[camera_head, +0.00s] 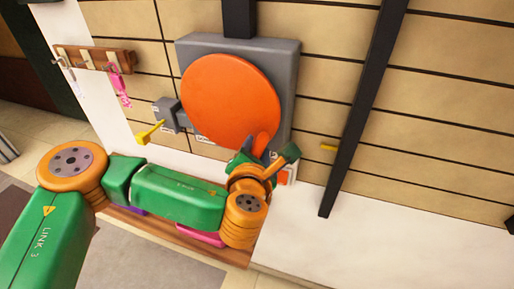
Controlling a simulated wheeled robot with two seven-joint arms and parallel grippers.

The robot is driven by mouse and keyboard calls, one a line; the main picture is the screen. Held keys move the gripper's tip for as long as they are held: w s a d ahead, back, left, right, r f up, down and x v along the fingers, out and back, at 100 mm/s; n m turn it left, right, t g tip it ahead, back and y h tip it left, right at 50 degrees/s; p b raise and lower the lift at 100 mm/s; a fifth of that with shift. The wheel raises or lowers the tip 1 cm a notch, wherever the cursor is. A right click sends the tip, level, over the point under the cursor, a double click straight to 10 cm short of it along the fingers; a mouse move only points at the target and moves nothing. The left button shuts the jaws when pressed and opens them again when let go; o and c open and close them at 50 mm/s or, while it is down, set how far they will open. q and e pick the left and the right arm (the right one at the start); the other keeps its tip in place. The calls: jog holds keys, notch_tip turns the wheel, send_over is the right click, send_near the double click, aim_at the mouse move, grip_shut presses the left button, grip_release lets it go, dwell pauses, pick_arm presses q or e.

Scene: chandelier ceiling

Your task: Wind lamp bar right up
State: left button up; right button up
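A large orange disc (230,95) is mounted on a grey box (287,62) on the wall. A short orange handle (262,142) shows at the disc's lower right edge. My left gripper (262,157) is at this handle, its dark green parts on either side of it. The wrist hides the lower end of the handle, so I cannot tell whether the fingers are closed on it. No lamp bar can be made out. My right gripper is out of view.
A small grey box (168,113) with a yellow lever (150,133) sits left of the disc. A wooden hook rack (95,58) holds a pink tag (119,88). A dark diagonal beam (364,110) stands to the right. A wooden ledge (225,254) runs below my arm.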

pick_arm(q)
jog(key=shift+o, duration=0.9)
jog(key=b+v, duration=0.2)
jog(key=v, duration=0.5)
